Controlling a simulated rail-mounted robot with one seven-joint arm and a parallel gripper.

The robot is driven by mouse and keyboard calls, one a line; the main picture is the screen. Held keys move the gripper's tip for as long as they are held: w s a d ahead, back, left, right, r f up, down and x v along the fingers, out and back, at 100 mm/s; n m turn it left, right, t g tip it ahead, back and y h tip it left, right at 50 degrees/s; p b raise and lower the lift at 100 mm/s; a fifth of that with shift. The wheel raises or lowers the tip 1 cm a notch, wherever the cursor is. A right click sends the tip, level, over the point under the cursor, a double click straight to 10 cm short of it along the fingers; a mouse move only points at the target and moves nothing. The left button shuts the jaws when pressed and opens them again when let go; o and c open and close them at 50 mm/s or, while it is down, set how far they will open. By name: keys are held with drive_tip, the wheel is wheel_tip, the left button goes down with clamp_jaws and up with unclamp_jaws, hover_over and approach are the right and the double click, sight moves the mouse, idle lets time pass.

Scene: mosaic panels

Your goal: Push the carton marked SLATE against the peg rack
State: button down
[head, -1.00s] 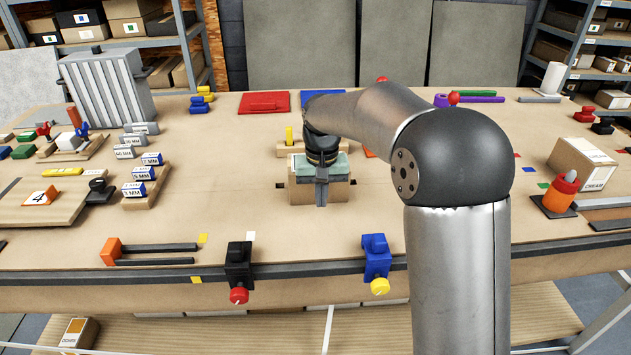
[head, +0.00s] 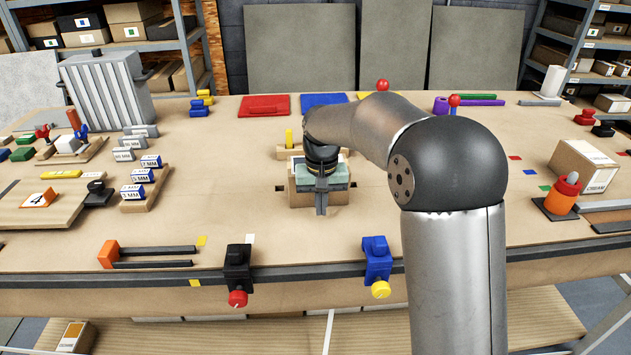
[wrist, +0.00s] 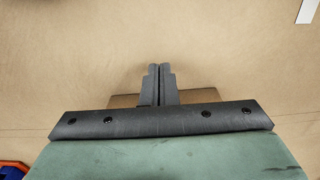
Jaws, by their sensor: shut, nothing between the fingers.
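A brown carton (head: 338,198) stands upright near the middle of the table in the head view. Its marking is hidden from me. Behind it is a low wooden peg rack (head: 284,153) with a yellow peg, partly covered by the carton and my arm; I cannot tell whether the two touch. My gripper (head: 321,212) points down at the carton's near side, fingers shut and empty. In the wrist view, the shut fingers (wrist: 158,85) stand just past a strip of the carton (wrist: 205,96). Whether they touch it is unclear.
Labelled blocks (head: 140,176) are at the left. The table in front of the carton is clear.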

drive_tip(key=shift+w+a+p, duration=0.15)
drive_tip(key=shift+w+p, duration=1)
drive_tip(key=shift+w, duration=0.5)
drive_tip(key=shift+s, duration=0.1)
drive_tip(key=shift+s+b, duration=0.2)
drive_tip(key=shift+b, duration=0.1)
drive_tip(key=shift+s+b, duration=0.55)
drive_tip(key=shift+s, duration=0.65)
drive_tip(key=shift+r, duration=0.1)
wheel_tip(320, 180, up, 9)
drive_tip(key=p, duration=0.7)
